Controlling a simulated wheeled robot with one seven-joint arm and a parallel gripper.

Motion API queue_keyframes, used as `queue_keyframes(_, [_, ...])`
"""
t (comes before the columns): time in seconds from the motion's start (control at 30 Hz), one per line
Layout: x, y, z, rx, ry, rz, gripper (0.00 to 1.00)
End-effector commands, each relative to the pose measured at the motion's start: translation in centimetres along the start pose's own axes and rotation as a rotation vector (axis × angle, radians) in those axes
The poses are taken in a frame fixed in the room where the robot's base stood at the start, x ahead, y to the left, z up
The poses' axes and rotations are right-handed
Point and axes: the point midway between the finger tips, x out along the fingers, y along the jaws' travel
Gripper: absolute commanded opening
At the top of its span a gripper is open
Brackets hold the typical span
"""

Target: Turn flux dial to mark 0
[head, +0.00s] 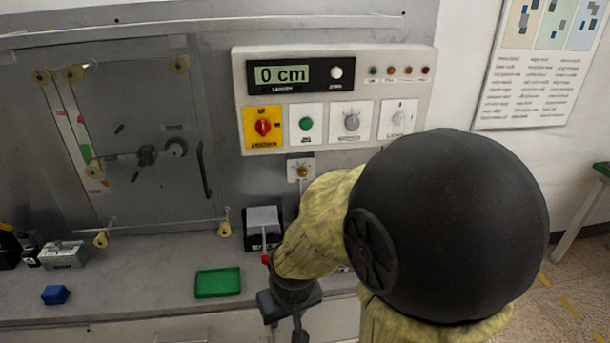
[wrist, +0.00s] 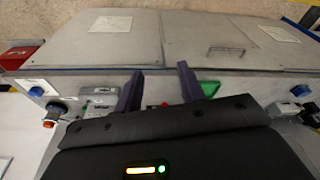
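The control panel (head: 340,95) is on the wall in the head view. Its display (head: 282,74) reads "0 cm". Two grey dials, one left (head: 352,122) and one right (head: 398,119), sit at the right of its lower row; their labels are too small to read, so I cannot tell which is the flux dial. A small brass-coloured knob (head: 302,171) is on a plate below the panel. My gripper (head: 291,318) hangs low over the bench's front, below and apart from the panel. In the wrist view my gripper (wrist: 160,70) has its fingers spread with nothing held between them.
A yellow plate with a red rotary switch (head: 263,127) and a green button (head: 306,123) are left of the dials. A green tray (head: 218,282), a blue block (head: 55,294) and a grey-topped box (head: 262,221) are on the bench. My arm hides the bench's right part.

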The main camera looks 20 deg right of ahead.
Motion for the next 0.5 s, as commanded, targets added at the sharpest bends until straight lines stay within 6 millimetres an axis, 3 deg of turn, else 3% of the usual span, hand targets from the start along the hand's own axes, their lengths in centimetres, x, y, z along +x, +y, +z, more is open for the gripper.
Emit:
queue_keyframes(0.13, [0.3, 0.2, -0.6, 0.0, 0.02, 0.002, 0.49])
queue_keyframes(0.23, [1.0, 0.6, -2.1, 0.001, 0.071, 0.004, 0.49])
queue_keyframes(0.5, [4.1, 2.7, -9.8, 0.007, 0.36, 0.001, 0.49])
